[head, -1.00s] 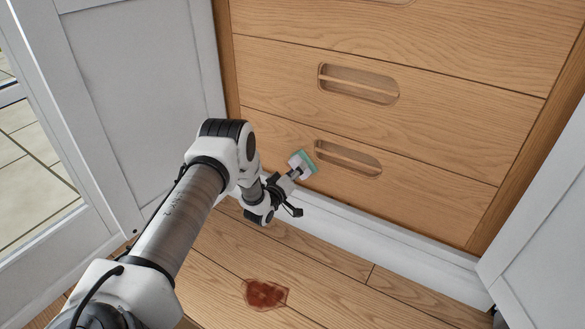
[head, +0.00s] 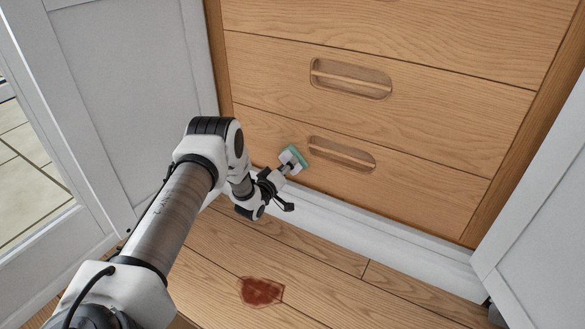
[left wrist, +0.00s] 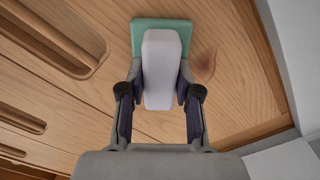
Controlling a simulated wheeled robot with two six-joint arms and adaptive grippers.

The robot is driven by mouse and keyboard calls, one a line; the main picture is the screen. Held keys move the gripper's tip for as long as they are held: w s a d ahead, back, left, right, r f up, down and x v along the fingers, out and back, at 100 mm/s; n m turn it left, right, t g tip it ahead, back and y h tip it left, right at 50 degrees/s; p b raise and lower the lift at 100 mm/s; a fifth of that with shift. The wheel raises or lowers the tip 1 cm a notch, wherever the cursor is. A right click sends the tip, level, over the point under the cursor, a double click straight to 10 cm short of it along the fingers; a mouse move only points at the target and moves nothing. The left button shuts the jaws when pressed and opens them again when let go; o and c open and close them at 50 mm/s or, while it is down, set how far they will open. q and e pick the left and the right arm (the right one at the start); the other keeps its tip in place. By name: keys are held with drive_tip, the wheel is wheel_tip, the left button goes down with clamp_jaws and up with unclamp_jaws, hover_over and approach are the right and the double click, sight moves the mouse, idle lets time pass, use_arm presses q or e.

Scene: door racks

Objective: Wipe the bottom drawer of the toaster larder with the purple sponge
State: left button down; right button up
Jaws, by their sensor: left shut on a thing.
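My left gripper (head: 280,174) is shut on the purple sponge (left wrist: 161,70), a pale lavender block with a green pad (left wrist: 150,35) on its far side. In the head view the sponge (head: 293,158) is at the left part of the bottom drawer (head: 430,180), just left of its slot handle (head: 341,153). The green side faces the wooden front; I cannot tell whether it touches. In the left wrist view a faint brown mark (left wrist: 205,63) shows on the wood right of the sponge. My right gripper is not in view.
Another drawer (head: 450,105) is shut above. White doors stand open at the left (head: 130,90) and right (head: 540,210). A white plinth (head: 370,240) runs below the drawers. A red-brown stain (head: 262,291) lies on the wooden floor. The floor beside it is clear.

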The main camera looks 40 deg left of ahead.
use_arm(q)
drive_tip(key=shift+s+a+b, duration=0.25)
drive_tip(key=shift+a+b, duration=0.05)
drive_tip(key=shift+a, duration=1.55)
drive_tip(key=shift+s+a+b, duration=0.2)
drive_tip(key=shift+a+b, duration=0.05)
drive_tip(key=shift+a, duration=1.6)
drive_tip(key=shift+r, duration=0.1)
drive_tip(key=s+p, duration=0.4)
drive_tip(key=s, duration=0.2)
drive_tip(key=shift+d, duration=0.4)
drive_tip(key=shift+s, duration=0.1)
